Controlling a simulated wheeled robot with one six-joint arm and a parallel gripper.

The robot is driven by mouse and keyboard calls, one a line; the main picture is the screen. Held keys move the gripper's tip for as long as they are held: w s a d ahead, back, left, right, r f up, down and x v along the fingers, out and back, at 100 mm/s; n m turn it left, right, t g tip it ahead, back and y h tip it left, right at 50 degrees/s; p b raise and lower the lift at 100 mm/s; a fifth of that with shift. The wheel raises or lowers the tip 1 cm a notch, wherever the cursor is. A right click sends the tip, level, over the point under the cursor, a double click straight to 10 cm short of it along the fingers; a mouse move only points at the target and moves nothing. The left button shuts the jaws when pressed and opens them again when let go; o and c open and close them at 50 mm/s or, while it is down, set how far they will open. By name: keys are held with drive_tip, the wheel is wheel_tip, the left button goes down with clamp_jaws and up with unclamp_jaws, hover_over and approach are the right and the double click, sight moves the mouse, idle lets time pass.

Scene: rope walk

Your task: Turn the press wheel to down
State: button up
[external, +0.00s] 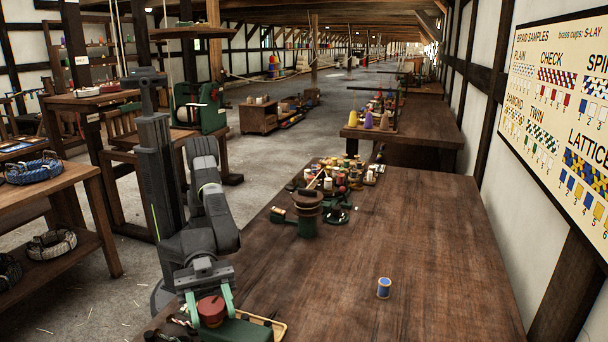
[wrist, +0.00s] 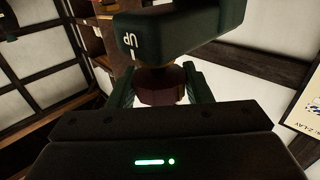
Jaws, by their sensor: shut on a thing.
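The press (external: 240,331) is a dark green body at the near edge of the long table in the external view. Its red wheel (external: 211,309) sits at its left end, with a small dark mark on top. My gripper (external: 208,303) reaches down, its two green fingers shut on opposite sides of the wheel. In the wrist view the dark red wheel (wrist: 160,86) shows between my fingers, partly hidden by the gripper body. The green press body (wrist: 180,30) above it bears the word "UP" and a short white line. No "down" marking is visible.
A shallow tan tray (external: 276,326) lies right beside the press. A blue spool (external: 384,287) stands alone on the wooden table (external: 440,240). The middle and right of the table are mostly clear.

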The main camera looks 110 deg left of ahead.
drive_tip(key=shift+s+d+f, duration=0.1)
drive_tip(key=shift+s+f, duration=0.05)
drive_tip(key=shift+f, duration=0.05)
drive_tip(key=o, duration=1)
drive_tip(key=shift+s, duration=0.1)
drive_tip(key=shift+w, duration=0.2)
drive_tip(key=v, duration=1.4)
drive_tip(key=shift+r, duration=0.1)
